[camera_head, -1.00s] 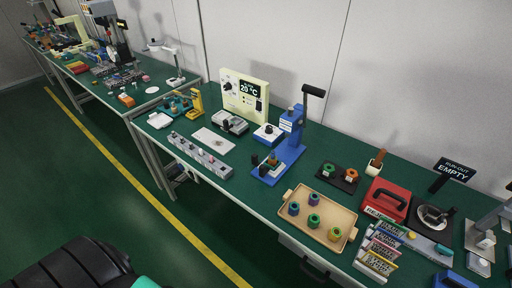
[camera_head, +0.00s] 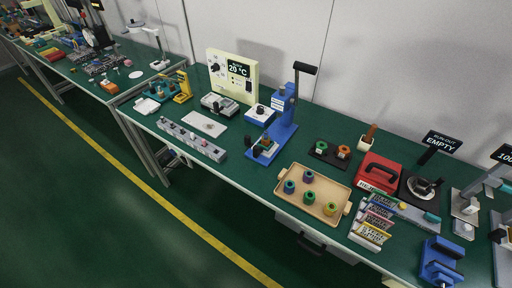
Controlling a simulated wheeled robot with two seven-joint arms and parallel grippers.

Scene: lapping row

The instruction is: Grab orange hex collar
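An orange collar (camera_head: 343,152) sits on a small black plate (camera_head: 327,160), to the right of a green collar (camera_head: 321,147). It is too small to tell clearly whether its outline is hexagonal. The plate lies on the green table behind a tan tray (camera_head: 284,201), which holds blue, purple, green and yellow-olive collars. Neither of my grippers is in view.
A blue press (camera_head: 287,112) stands left of the plate. A red case (camera_head: 378,174) and a wooden-handled brush in a pot (camera_head: 367,139) are to its right. Labelled racks (camera_head: 372,222) stand at the front edge. The floor left of the table is clear.

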